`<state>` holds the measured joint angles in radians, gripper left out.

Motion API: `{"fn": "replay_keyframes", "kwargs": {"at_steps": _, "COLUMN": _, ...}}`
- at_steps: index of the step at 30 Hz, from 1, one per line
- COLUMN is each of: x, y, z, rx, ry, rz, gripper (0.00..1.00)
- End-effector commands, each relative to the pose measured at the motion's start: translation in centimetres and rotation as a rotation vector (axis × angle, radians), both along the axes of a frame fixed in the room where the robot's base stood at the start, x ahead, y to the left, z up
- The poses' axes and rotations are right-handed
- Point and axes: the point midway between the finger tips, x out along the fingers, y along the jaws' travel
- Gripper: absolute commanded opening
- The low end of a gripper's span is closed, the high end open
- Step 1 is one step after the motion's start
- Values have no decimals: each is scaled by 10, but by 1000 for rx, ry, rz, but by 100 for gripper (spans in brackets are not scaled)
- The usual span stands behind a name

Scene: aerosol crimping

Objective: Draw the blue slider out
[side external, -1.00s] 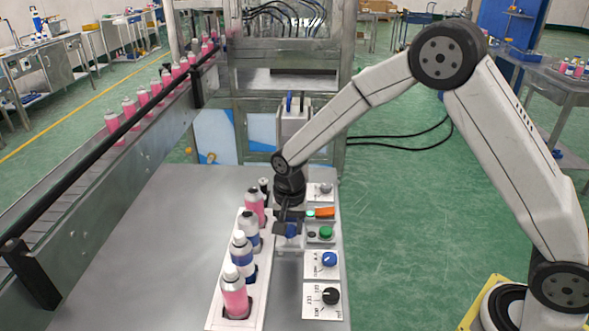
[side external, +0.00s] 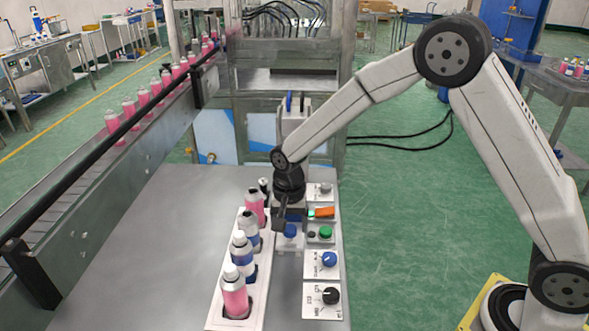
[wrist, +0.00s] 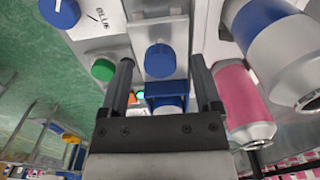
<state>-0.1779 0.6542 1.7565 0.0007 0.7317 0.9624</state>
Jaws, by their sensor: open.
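A blue round knob (wrist: 160,61) stands on a pale grey panel, with a darker blue bracket-like part (wrist: 165,96) beside it in the wrist view. I cannot tell whether the two are one slider. The knob also shows in the side view (side external: 290,231), just in front of my gripper. My gripper (wrist: 162,62) is open and empty, its two black fingers apart on either side of the knob's line of sight. In the side view my gripper (side external: 284,215) is low over the panel. Contact with the blue parts cannot be told.
A white rack (side external: 262,275) with pink and blue-banded cans stands close to the left of my gripper. To the right are an orange part (side external: 324,212), a green button (side external: 326,232), a blue dial (side external: 329,259) and a black dial (side external: 330,296). The grey table is clear at left.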

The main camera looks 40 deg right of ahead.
Motion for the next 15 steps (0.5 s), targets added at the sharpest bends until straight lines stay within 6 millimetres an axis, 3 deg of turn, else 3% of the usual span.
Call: {"fn": "replay_keyframes", "kwargs": {"at_steps": 15, "x": 0, "y": 1, "z": 61, "rx": 1, "ry": -2, "rz": 1, "gripper": 81}}
